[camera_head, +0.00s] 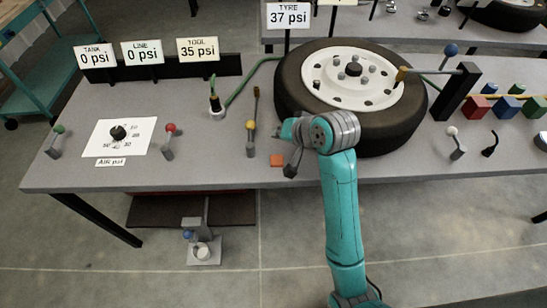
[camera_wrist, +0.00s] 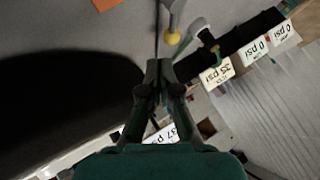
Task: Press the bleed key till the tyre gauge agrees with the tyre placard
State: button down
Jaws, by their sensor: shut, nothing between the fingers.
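The sign reading TYRE 37 psi (camera_head: 288,16) stands on a post behind the tyre (camera_head: 287,85), which lies flat on the bench with its white wheel up. A small flat orange piece (camera_head: 277,160) lies near the bench's front edge; I cannot tell if it is the bleed key. It also shows at the top of the wrist view (camera_wrist: 106,4). No separate placard is clearly readable. In the wrist view my gripper (camera_wrist: 159,66) points towards a yellow-knobbed lever (camera_wrist: 173,38).
Signs read TANK 0 psi (camera_head: 95,57), LINE 0 psi (camera_head: 142,53) and TOOL 35 psi (camera_head: 198,49). An AIR psi dial (camera_head: 118,133) lies at left between a green-knobbed lever (camera_head: 56,142) and a red-knobbed lever (camera_head: 169,140). A yellow-knobbed lever (camera_head: 250,138) stands left of my gripper.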

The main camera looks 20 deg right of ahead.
aim_at(278, 160)
jog(key=shift+f, duration=0.1)
jog(key=shift+f, duration=4.3)
jog(key=shift+f, duration=0.1)
jog(key=shift+f, duration=0.35)
jog(key=shift+f, duration=0.5)
jog(key=shift+r, duration=0.95)
jog(key=shift+r, duration=2.5)
